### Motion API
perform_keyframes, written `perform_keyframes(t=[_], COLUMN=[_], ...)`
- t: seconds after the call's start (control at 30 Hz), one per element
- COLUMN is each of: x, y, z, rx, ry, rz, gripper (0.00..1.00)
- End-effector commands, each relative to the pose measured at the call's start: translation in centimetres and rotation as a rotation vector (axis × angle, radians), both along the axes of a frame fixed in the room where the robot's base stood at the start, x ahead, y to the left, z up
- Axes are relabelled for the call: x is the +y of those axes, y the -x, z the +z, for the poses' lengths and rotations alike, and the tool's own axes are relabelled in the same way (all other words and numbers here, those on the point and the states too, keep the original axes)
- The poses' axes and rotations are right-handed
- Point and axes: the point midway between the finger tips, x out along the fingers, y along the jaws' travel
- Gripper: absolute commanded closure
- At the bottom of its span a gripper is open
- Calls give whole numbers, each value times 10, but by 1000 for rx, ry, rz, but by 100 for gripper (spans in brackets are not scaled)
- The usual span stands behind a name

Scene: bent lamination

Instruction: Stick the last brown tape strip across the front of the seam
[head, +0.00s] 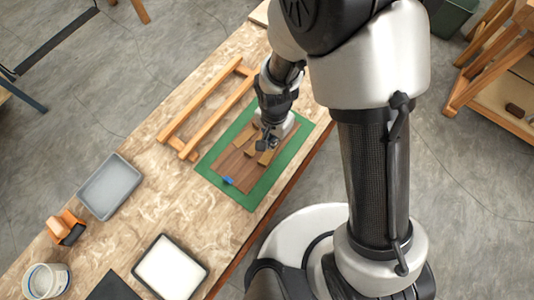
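A dark brown wood panel (232,167) lies on a green mat (262,188) on the workbench. Short tan strips (266,157) lie across the panel close to my gripper; the seam itself is too small to make out. My gripper (267,144) points down over the panel's middle to upper part. It hides some of the panel and strips. I cannot tell whether its fingers are open, or whether they hold a strip. A small blue item (228,181) sits at the panel's lower left end. An orange and black object (65,228), perhaps a tape dispenser, stands at the bench's left.
A wooden ladder-like frame (192,120) lies left of the mat. A grey tray (110,187), a black tray with white contents (170,268), a white tub (46,281) and a dark sheet (112,288) occupy the lower left bench. Bare bench lies between trays and mat.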

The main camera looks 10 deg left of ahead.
Motion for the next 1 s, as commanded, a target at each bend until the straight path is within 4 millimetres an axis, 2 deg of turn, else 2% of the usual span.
perform_keyframes(t=[0.43,1.0], x=[0,0], y=[0,0], z=[-1,-13], rx=[0,0], ry=[0,0], rz=[0,0], gripper=[100,100])
